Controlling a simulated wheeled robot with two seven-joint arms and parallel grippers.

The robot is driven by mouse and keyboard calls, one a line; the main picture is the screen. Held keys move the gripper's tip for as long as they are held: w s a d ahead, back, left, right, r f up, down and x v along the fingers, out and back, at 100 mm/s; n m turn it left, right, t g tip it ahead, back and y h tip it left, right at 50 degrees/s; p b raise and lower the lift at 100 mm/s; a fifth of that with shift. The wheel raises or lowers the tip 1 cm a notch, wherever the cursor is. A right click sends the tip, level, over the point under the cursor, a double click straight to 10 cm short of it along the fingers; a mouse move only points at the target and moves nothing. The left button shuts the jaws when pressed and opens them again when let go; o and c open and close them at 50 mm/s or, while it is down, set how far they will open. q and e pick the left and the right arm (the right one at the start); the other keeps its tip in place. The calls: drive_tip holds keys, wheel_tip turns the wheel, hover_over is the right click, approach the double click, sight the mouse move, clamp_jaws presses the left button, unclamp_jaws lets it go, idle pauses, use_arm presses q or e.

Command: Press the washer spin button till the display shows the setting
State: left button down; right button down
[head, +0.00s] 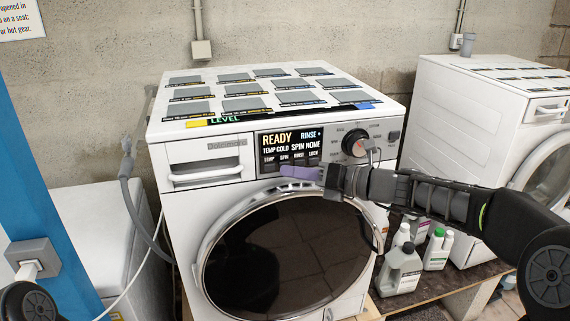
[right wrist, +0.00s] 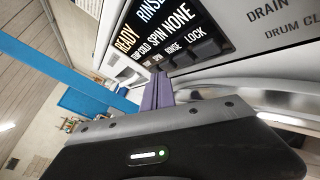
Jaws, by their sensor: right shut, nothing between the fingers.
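The washer (head: 212,222) stands in front of me with its round door shut. Its display (head: 290,142) reads READY, RINSE +, TEMP COLD and SPIN NONE; it also shows in the right wrist view (right wrist: 155,25). A row of buttons labelled TEMP, SPIN, RINSE and LOCK lies under it. The spin button (right wrist: 165,69) is partly hidden by my fingers. My right gripper (head: 283,171) is shut and empty, its purple fingertips close below the SPIN label; they show also in the right wrist view (right wrist: 158,82). I cannot tell whether they touch the button. My left gripper is out of view.
A program dial (head: 354,142) sits right of the display, and a detergent drawer (head: 205,172) left of it. Sample cards cover the washer top. Bottles (head: 400,268) stand on a wooden platform at the right, beside a second white machine (head: 440,115). A hose hangs at left.

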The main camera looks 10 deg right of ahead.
drive_tip(key=shift+w+p, duration=0.3)
drive_tip(key=shift+w, duration=0.05)
idle(0.7)
drive_tip(key=shift+s, duration=0.15)
idle(0.3)
drive_tip(key=shift+s, duration=0.65)
drive_tip(key=s, duration=0.5)
drive_tip(key=shift+d, duration=0.2)
idle(1.4)
